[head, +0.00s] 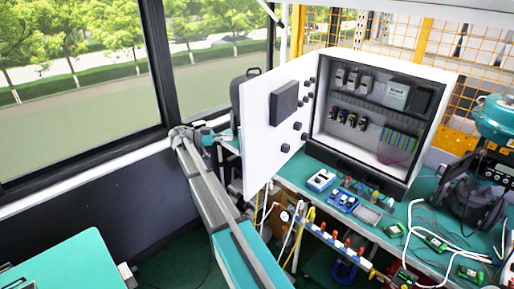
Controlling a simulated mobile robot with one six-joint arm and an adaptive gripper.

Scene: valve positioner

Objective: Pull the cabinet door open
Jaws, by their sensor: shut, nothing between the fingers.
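The cabinet (352,163) is a white box with a dark interior, standing on the bench at the upper right of the head view. Its white door (262,126) stands wide open and swung out to the left. The door's visible face carries a dark rectangular box and several black knobs near its cabinet-side edge. Inside the cabinet are rows of modules and a strip of coloured wiring. The far side of the door is hidden.
The teal bench (420,187) holds small blue devices, circuit boards and loose white cables. A teal-topped valve device (496,118) stands at the right. Another teal surface (65,262) lies at lower left.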

